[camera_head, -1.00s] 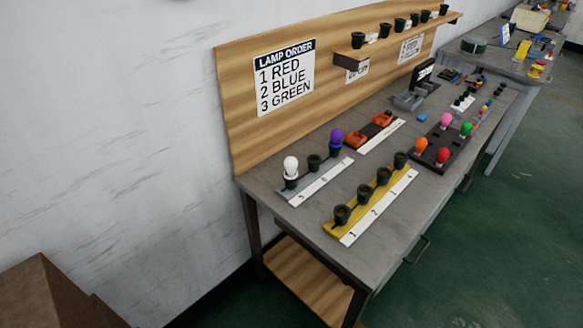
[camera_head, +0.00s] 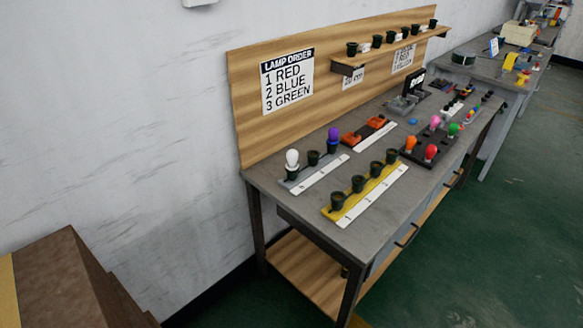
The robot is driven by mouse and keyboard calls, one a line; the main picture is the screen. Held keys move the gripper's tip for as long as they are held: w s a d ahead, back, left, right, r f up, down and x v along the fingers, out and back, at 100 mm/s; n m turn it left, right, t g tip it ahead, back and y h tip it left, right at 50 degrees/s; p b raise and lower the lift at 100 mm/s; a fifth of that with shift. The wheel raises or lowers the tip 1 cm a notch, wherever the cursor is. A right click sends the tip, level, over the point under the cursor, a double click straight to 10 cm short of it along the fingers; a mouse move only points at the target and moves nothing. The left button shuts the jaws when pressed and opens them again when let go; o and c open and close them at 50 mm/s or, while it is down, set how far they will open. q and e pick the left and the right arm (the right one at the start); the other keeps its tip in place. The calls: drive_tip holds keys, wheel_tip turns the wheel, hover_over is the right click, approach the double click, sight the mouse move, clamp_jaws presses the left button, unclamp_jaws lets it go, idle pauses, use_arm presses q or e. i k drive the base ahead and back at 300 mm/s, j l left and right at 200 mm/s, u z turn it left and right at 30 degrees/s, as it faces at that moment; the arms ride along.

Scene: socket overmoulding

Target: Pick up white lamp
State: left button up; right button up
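The white lamp (camera_head: 292,157) is a white bulb standing upright in the left-end socket of a grey strip (camera_head: 322,174) on the workbench. An empty dark socket (camera_head: 313,158) is beside it, and a purple lamp (camera_head: 333,134) stands at the strip's other end. Neither of my grippers shows in the head view.
A yellow strip with dark sockets (camera_head: 366,193) lies in front of the grey strip on the grey bench (camera_head: 385,225). A black holder with colored lamps (camera_head: 431,143) is farther right. A wooden backboard (camera_head: 240,100) rises behind. A brown box (camera_head: 60,280) stands lower left.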

sight(293, 155)
drive_tip(key=u, duration=0.35)
drive_tip(key=k+u, duration=0.15)
drive_tip(key=u, duration=0.2)
drive_tip(key=j+u, duration=0.1)
drive_tip(key=u, duration=0.25)
drive_tip(key=l+u, duration=0.1)
drive_tip(key=u, duration=0.25)
drive_tip(key=l+u, duration=0.15)
drive_tip(key=u, duration=0.2)
drive_tip(key=l+u, duration=0.1)
drive_tip(key=u, duration=0.25)
drive_tip(key=k+l, duration=0.1)
drive_tip(key=l, duration=0.85)
